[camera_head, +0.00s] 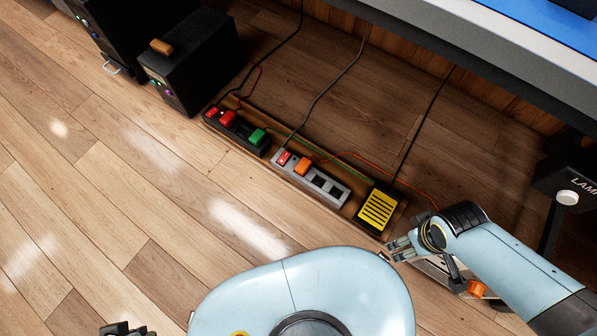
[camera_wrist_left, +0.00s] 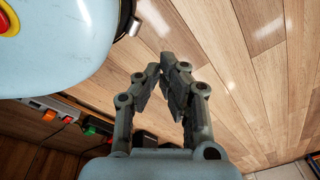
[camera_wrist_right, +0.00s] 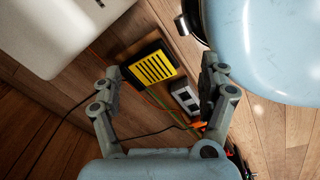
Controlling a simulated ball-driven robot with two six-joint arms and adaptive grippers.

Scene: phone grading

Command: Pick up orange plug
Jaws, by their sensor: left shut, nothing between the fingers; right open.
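The orange plug (camera_head: 302,167) sits in the grey power strip (camera_head: 336,191) on the floor, beside a red switch. It also shows in the left wrist view (camera_wrist_left: 49,115) and, partly behind a finger, in the right wrist view (camera_wrist_right: 198,125). My right gripper (camera_head: 397,250) is open and empty, low on the right near the yellow-striped box and apart from the plug; its spread fingers show in the right wrist view (camera_wrist_right: 160,68). My left gripper (camera_head: 127,328) is at the bottom left edge, far from the plug; its fingertips (camera_wrist_left: 166,66) are together and empty.
A black strip (camera_head: 241,135) with red and green plugs lies left of the grey strip. A yellow-striped black box (camera_head: 378,208) lies right of it. Cords run between them. Black boxes (camera_head: 188,62) stand upper left; a desk edge (camera_head: 470,60) overhangs upper right. The left floor is clear.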

